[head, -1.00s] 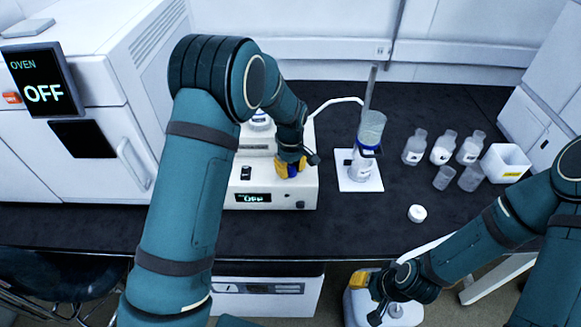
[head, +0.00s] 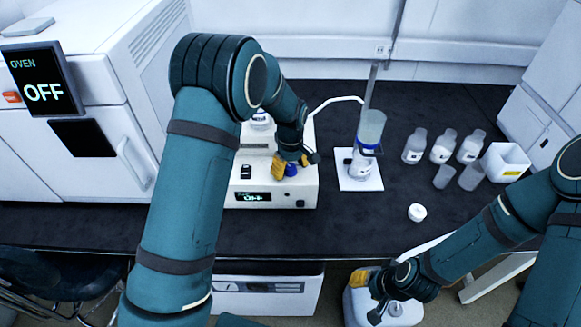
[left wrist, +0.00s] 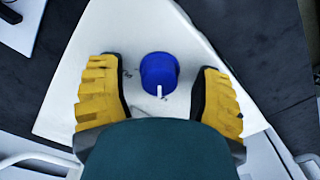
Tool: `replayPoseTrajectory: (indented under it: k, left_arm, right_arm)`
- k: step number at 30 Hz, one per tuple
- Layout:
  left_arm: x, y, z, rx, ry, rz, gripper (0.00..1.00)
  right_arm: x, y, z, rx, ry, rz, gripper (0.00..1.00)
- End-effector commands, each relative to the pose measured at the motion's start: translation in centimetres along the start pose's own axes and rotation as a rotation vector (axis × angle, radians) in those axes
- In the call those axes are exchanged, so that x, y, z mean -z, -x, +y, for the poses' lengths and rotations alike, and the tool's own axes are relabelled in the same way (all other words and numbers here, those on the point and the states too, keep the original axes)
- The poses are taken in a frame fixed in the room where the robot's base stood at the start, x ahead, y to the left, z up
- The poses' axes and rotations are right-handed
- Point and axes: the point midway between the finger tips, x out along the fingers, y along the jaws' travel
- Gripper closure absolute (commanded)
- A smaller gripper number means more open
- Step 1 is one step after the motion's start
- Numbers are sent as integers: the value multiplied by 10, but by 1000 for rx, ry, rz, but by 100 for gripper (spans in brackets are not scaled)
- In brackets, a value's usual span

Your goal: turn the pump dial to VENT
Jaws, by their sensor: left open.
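In the left wrist view the blue dial (left wrist: 159,73) has a white pointer mark toward the bottom of the picture. My left gripper (head: 291,168) is open above the box. In the left wrist view its yellow fingers stand apart on both sides of the dial, with a gap on each side (left wrist: 157,95). My right gripper (head: 368,287) is low at the bottom right; its jaw opening is unclear.
A flask assembly (head: 367,140) on a white plate stands right of the pump. Several bottles (head: 442,147), a white bin (head: 505,162) and a white cap (head: 417,212) are farther right. The oven (head: 70,110), reading OFF, is at left. The bench front is mostly clear.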

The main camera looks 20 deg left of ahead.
Motion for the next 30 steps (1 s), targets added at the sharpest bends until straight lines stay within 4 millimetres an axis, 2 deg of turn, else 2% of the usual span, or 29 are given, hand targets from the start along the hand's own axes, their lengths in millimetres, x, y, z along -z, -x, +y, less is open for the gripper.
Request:
replayPoseTrajectory:
  k: [5,18,24,30]
  left_arm:
    - [0,18,1,-3,-1,2,34]
    - [0,100,1,-3,0,2,34]
    - [0,117,0,1,0,0,34]
    - [0,120,0,1,0,0,34]
  right_arm:
    - [0,0,0,0,0,0,53]
    - [0,0,0,0,0,0,53]
    - [0,0,0,0,0,0,53]
    - [0,0,0,0,0,0,53]
